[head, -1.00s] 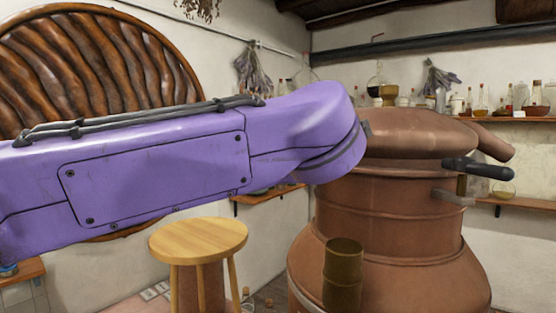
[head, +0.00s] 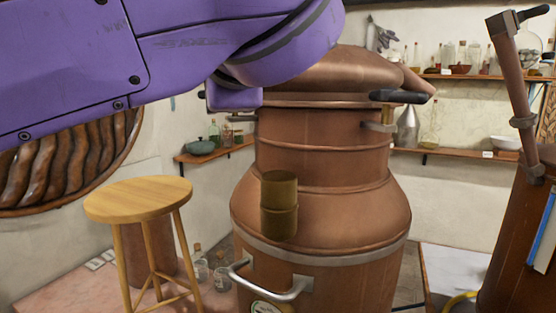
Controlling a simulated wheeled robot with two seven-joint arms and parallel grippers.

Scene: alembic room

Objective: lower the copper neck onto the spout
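What looks like the copper neck (head: 510,80) is a pipe at the far right, standing up and leaning slightly left, with a collar and a black handle at its top end. It rises from a dark copper vessel (head: 515,235). What looks like the spout (head: 417,84) is the short pipe at the right of the copper still's domed head (head: 350,72). Neck and spout are well apart. My purple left arm crosses the upper left and covers part of the dome. Its gripper is not visible. My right gripper is out of view.
A black-gripped lever (head: 398,97) sticks out below the spout. A brass cylinder (head: 279,205) stands at the front of the still (head: 320,215). A wooden stool (head: 138,198) is at the left. Shelves with glassware (head: 470,153) line the back wall.

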